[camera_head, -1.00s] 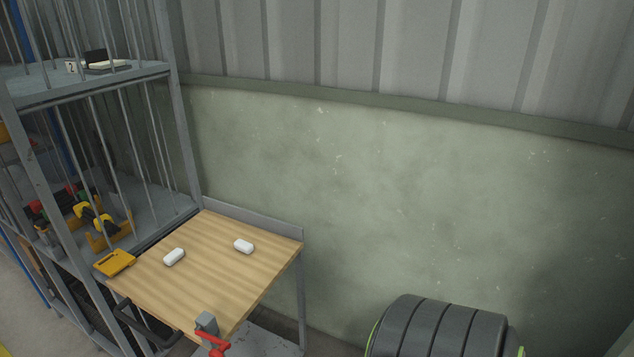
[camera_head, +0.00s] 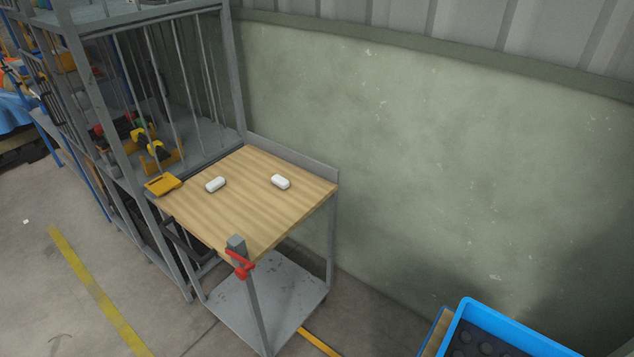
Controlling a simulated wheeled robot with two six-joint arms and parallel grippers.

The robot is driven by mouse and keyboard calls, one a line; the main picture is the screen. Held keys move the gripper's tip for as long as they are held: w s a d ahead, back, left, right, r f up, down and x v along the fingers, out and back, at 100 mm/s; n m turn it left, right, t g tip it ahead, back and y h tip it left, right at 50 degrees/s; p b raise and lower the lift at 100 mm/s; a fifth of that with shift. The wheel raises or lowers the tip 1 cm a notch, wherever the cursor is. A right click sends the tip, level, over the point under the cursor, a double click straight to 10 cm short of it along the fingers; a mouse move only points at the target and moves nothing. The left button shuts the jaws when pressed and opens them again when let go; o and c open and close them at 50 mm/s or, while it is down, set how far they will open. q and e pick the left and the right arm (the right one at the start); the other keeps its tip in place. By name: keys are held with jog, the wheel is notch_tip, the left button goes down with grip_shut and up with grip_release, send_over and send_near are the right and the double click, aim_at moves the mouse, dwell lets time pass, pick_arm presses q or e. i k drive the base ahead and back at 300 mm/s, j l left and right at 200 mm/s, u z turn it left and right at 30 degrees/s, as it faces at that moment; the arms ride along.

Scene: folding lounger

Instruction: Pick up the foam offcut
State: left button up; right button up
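A tiny pale piece (camera_head: 26,221) lies on the concrete floor at the far left, left of the yellow floor line. Two small white rounded blocks, a left one (camera_head: 216,184) and a right one (camera_head: 281,182), lie apart on the wooden top of a metal workbench (camera_head: 250,222). I cannot tell for sure which of these white things is the foam offcut. Neither of my grippers is in view.
A yellow flat item (camera_head: 163,185) lies at the bench's left corner. A red-handled clamp (camera_head: 240,262) is at its front corner. A barred metal rack (camera_head: 95,95) stands left. A blue crate (camera_head: 475,310) is at lower right. The floor at lower left is mostly clear.

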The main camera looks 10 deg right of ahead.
aim_at(276, 180)
jog(key=i+j+z, duration=0.35)
jog(key=j, duration=0.3)
jog(key=i+j+z, duration=0.4)
jog(key=j, duration=0.35)
